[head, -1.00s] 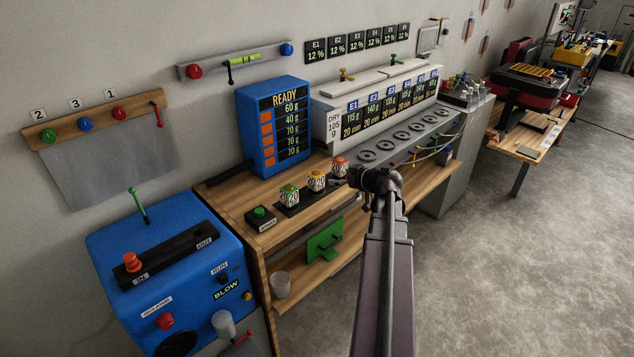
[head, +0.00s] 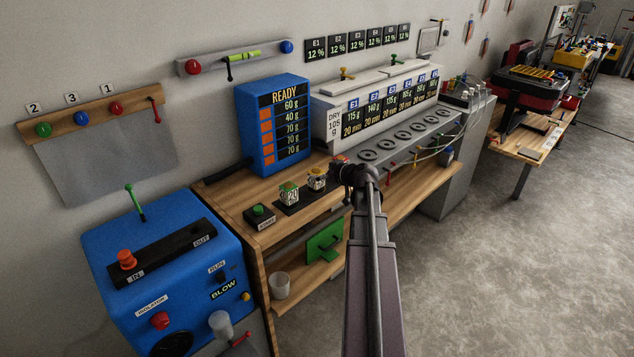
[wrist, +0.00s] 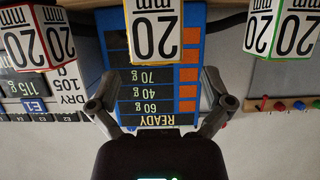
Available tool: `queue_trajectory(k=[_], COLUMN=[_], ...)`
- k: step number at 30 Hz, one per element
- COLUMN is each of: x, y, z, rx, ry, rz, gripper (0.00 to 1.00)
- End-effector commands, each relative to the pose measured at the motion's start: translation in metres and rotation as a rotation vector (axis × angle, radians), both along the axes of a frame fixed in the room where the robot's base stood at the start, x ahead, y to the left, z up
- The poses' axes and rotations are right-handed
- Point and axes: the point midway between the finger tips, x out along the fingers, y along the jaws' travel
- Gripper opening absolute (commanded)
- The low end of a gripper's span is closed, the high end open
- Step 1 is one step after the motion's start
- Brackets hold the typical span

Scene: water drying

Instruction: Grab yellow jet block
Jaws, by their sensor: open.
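The yellow jet block (head: 317,181) stands on a dark strip on the wooden bench, between the green block (head: 289,193) and the red block, which my arm mostly hides in the head view. In the wrist view, which is upside down, the yellow block (wrist: 153,38) is at top centre with its "20 mm" face toward me. The red block (wrist: 36,38) is at left and the green block (wrist: 283,30) at right. My gripper (wrist: 160,84) is open and empty, its fingers apart below the yellow block in that picture. In the head view my gripper (head: 342,174) is just right of the yellow block.
A blue READY display (head: 272,125) stands behind the blocks. A grey drying unit (head: 400,130) with small levers is to the right. A small green-button box (head: 259,215) is left of the blocks. A blue blower machine (head: 165,270) stands front left.

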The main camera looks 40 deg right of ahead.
Motion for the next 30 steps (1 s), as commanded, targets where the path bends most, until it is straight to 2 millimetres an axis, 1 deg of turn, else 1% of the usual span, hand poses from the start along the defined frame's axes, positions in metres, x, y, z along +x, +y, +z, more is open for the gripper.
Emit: queue_trajectory(k=[8,11,22,25,30], x=[0.0,0.004,0.041,0.046,0.048], y=[-0.001,-0.001,-0.001,0.0,0.0], z=[0.0,-0.002,-0.015,-0.017,-0.017], rx=[0.0,0.0,0.0,0.001,0.0], ry=[0.0,0.0,0.0,0.0,0.0], rz=[-0.001,0.0,0.0,-0.001,-0.002], gripper=[1.0,1.0,1.0,1.0,1.0])
